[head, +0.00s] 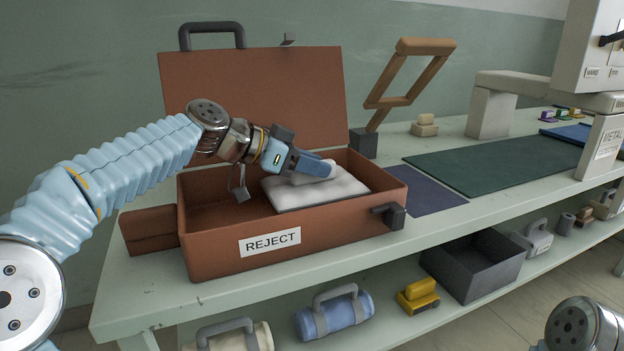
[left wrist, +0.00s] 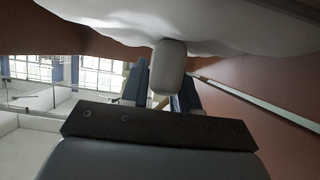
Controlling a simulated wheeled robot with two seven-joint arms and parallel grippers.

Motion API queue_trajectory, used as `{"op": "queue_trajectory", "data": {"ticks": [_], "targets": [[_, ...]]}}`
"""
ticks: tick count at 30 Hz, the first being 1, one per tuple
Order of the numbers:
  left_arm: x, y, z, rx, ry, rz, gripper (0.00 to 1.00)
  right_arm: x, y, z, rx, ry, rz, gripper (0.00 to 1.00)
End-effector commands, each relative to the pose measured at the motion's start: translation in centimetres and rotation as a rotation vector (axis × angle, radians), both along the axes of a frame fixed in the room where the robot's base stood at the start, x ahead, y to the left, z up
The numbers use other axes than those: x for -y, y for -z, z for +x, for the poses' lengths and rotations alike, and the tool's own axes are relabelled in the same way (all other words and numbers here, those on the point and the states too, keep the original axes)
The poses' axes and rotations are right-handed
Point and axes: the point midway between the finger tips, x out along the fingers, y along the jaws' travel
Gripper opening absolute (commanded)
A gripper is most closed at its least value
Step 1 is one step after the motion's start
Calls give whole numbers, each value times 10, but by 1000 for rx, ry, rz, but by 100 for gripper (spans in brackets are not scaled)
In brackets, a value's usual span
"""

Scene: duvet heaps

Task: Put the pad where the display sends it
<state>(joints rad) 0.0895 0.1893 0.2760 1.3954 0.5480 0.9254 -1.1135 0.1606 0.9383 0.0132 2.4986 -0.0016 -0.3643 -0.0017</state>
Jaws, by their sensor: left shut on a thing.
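The white pad (head: 318,190) is inside the open brown case labelled REJECT (head: 215,254), toward its right side. The pad lies nearly flat; I cannot tell whether it touches the case floor. My left gripper (head: 312,165) reaches over the case from the left and is shut on the pale grip on top of the pad. In the left wrist view the pad's white underside or face (left wrist: 225,30) fills the top, and its stubby grip (left wrist: 168,68) sits between the two fingers. My right gripper is out of frame; only part of that arm shows at bottom right.
The case lid (head: 255,95) stands open at the back. To the right are a wooden frame lamp (head: 410,75), a purple mat (head: 428,198), a dark green mat (head: 495,165) and a white machine (head: 490,112). The lower shelf holds a dark bin (head: 472,270) and several handled objects.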

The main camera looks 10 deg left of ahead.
Motion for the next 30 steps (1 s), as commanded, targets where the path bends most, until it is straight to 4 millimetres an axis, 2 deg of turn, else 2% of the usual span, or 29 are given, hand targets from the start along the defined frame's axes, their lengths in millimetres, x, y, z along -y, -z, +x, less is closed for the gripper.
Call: {"op": "queue_trajectory", "data": {"ticks": [1, 4, 16, 17, 21, 30], "targets": [[-1, 11, 0, -4, -2, -1, 0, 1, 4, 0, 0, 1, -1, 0], [-1, 22, 0, -2, -2, -1, 0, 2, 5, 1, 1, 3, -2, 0], [0, 27, 0, 0, -1, -1, 0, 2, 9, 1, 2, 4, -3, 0], [0, 25, 0, 0, -1, 0, 34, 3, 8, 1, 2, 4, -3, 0], [0, 25, 0, 0, -1, 0, 55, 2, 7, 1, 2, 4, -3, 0], [0, 23, 0, 0, -1, 0, 55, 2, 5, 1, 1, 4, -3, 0]]}}
